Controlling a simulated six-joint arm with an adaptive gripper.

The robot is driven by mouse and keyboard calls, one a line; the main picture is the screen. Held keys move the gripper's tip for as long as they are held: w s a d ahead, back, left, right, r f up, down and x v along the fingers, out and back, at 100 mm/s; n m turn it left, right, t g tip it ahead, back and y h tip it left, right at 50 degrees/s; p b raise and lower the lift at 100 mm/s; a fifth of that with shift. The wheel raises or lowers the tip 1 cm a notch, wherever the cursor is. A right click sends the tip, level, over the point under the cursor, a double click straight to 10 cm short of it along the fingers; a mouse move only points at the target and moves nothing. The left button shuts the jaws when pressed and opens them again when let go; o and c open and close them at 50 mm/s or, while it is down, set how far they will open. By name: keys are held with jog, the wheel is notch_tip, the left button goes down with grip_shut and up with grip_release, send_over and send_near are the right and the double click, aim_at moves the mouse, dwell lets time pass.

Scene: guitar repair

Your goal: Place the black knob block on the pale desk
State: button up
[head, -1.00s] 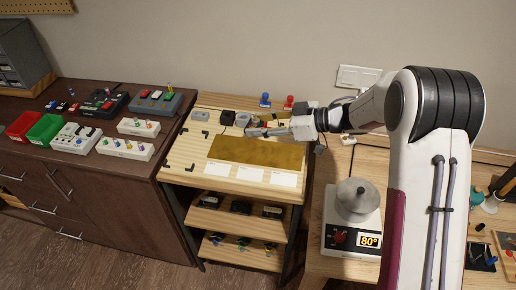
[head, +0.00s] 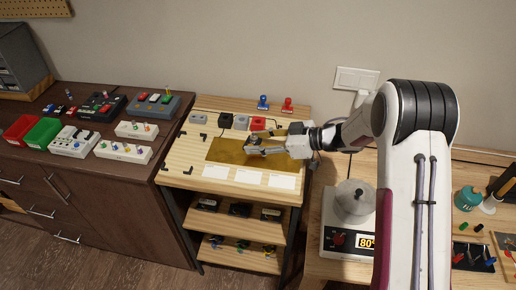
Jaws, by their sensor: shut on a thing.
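The pale desk (head: 180,165) is a light wooden top with a brown mat (head: 225,150) on it. My gripper (head: 252,147) is low over the right part of the mat, pointing left. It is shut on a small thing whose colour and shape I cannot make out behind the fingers. A black block (head: 225,121) with a cable stands at the desk's back edge, left of my gripper and apart from it. I cannot tell whether this is the black knob block.
Grey (head: 199,118), pale grey (head: 241,122) and red (head: 258,124) blocks line the back of the desk. Blue (head: 263,102) and red (head: 287,104) stamp-like things stand behind. White cards (head: 248,177) lie in front of the mat. A hot plate (head: 345,240) with a pot is at right.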

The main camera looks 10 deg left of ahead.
jog(key=shift+f, duration=1.5)
jog(key=shift+f, duration=0.2)
jog(key=o, duration=1.1)
jog(key=shift+v, duration=3.9)
jog(key=shift+w, duration=0.1)
